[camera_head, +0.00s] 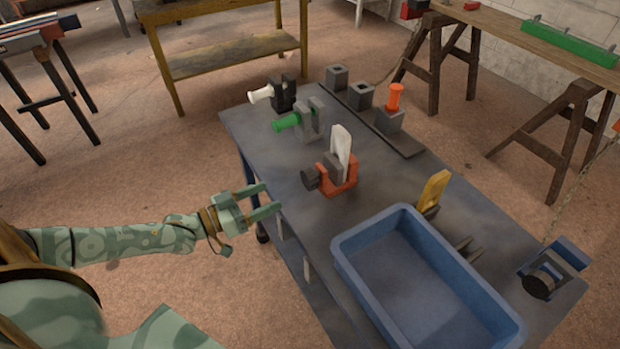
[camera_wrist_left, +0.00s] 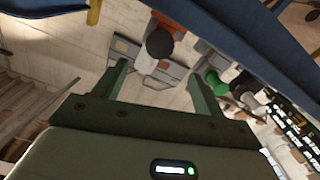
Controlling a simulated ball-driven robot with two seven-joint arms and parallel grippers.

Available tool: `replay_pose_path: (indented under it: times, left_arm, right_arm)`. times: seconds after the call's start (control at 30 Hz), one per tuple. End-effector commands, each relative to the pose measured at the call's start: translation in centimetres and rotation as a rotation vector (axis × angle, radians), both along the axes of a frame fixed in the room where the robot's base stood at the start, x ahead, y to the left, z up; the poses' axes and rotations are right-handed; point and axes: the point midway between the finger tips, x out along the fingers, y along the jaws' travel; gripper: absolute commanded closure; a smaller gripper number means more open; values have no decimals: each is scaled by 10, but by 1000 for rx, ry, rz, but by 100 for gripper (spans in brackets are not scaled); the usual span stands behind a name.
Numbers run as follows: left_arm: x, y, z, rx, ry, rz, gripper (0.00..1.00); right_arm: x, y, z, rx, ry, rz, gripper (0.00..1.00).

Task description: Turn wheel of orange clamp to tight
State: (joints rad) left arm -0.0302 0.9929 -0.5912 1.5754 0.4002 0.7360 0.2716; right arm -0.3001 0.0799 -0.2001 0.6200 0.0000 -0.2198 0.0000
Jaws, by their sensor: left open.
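The orange clamp (camera_head: 352,184) stands on the blue-grey bench, with a grey block and an upright white plate (camera_head: 341,140) in it. Its dark round wheel (camera_head: 310,179) sticks out to the left, towards my left gripper (camera_head: 273,197). That gripper is open and empty, off the bench's left edge, apart from the wheel. In the left wrist view, the dark wheel (camera_wrist_left: 160,43) shows beyond the open fingers (camera_wrist_left: 158,72), with a bit of orange clamp (camera_wrist_left: 176,12) behind it. How far the wheel is turned cannot be told. My right gripper is not in view.
A grey clamp with a green wheel (camera_head: 286,123) and a black clamp with a white wheel (camera_head: 260,96) stand farther back. A blue tray (camera_head: 345,262) and a yellow piece (camera_head: 434,188) are at the near right. A rack (camera_head: 402,143) with an orange-red peg lies along the far side.

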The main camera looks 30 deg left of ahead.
Motion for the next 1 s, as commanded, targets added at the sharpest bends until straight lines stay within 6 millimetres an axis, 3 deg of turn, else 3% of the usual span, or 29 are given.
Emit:
replay_pose_path:
  times: [0.2,0.4,0.6,0.9,1.0]
  left_arm:
    - [51,-30,-2,-5,-2,0,30]
    - [86,-51,-2,-3,1,0,30]
    - [102,-60,-1,-3,2,0,30]
    - [104,-62,0,-2,3,1,30]
    - [104,-62,0,-3,2,0,55]
  right_arm:
    - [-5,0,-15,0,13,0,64]
    - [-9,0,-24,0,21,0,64]
    - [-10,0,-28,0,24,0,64]
    - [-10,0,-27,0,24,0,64]
    - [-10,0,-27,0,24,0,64]
